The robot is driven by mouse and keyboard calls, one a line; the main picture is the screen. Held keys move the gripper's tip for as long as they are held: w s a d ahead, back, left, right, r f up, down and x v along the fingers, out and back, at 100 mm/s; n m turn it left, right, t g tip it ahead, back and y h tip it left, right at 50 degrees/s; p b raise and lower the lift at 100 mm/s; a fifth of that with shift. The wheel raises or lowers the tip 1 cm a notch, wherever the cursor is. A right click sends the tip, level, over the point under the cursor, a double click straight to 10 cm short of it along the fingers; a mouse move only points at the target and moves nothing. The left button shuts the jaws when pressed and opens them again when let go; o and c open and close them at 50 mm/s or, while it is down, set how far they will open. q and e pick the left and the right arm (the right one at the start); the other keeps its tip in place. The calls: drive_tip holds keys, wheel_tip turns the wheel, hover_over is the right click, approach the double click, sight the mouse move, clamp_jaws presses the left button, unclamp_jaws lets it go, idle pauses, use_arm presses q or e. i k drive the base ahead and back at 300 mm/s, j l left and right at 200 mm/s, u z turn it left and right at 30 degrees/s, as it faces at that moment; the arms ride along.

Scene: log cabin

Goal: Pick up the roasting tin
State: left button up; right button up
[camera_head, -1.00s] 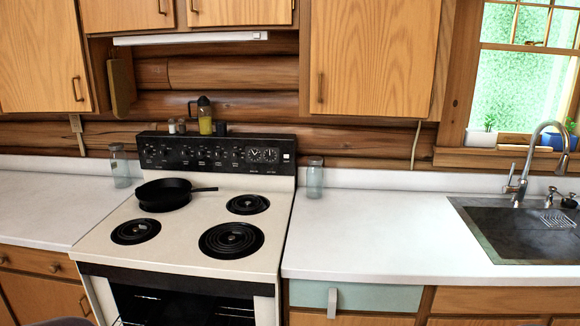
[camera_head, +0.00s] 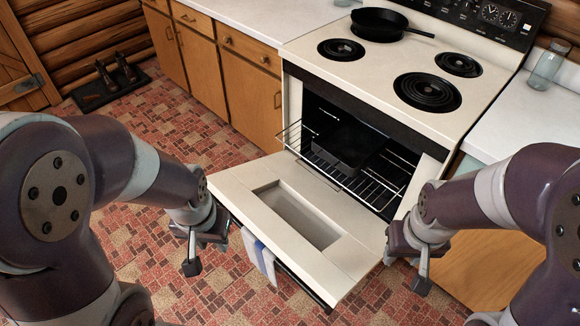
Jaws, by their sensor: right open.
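The dark roasting tin (camera_head: 346,150) sits on the wire rack (camera_head: 376,181) inside the open oven. It is black and rectangular, and part of it is in shadow under the stove top. My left gripper (camera_head: 207,254) is open and empty, beside the left end of the lowered oven door. My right gripper (camera_head: 407,270) is open and empty, by the right end of the door. Both grippers are apart from the tin.
The oven door (camera_head: 345,257) is folded down in front, with a striped towel (camera_head: 258,256) on its front. A black skillet (camera_head: 379,24) stands on the stove top (camera_head: 395,60). Cabinets (camera_head: 248,98) flank the oven. Open patterned floor lies to the left.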

sight(350, 144)
drive_tip(key=i+l+z, duration=0.2)
drive_tip(key=i+l, duration=0.15)
drive_tip(key=i+l+z, duration=0.2)
drive_tip(key=i, duration=0.25)
drive_tip(key=i+l+z, duration=0.2)
drive_tip(key=i, duration=0.25)
